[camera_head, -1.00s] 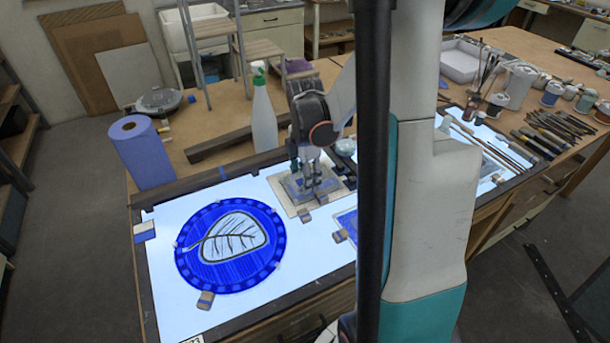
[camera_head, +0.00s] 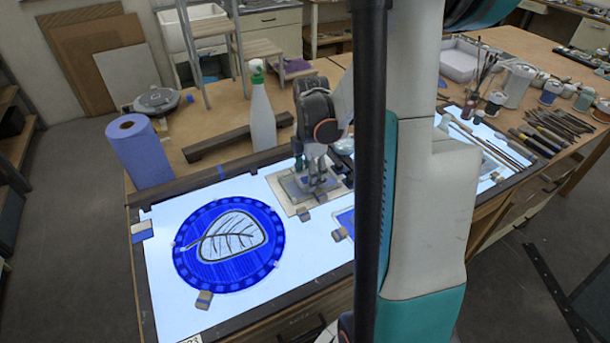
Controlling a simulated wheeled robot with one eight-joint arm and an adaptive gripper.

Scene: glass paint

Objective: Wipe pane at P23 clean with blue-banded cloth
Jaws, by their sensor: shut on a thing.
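My gripper (camera_head: 318,182) points down over a small square pane (camera_head: 289,187) in a pale beige surround on the lit table. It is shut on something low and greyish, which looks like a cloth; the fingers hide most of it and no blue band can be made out. I cannot tell whether it touches the glass. The visible part of the pane looks grey and hazy. A tag at the light table's front left edge (camera_head: 192,340) is cut off, with "23" partly readable; I cannot tell which pane it marks.
A round blue pane with a leaf (camera_head: 228,272) lies left of the gripper, with small blocks around it. A spray bottle (camera_head: 262,112) and a dark bar (camera_head: 232,137) stand behind. A blue paper roll (camera_head: 140,152) is at the left. Brushes and jars crowd the right.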

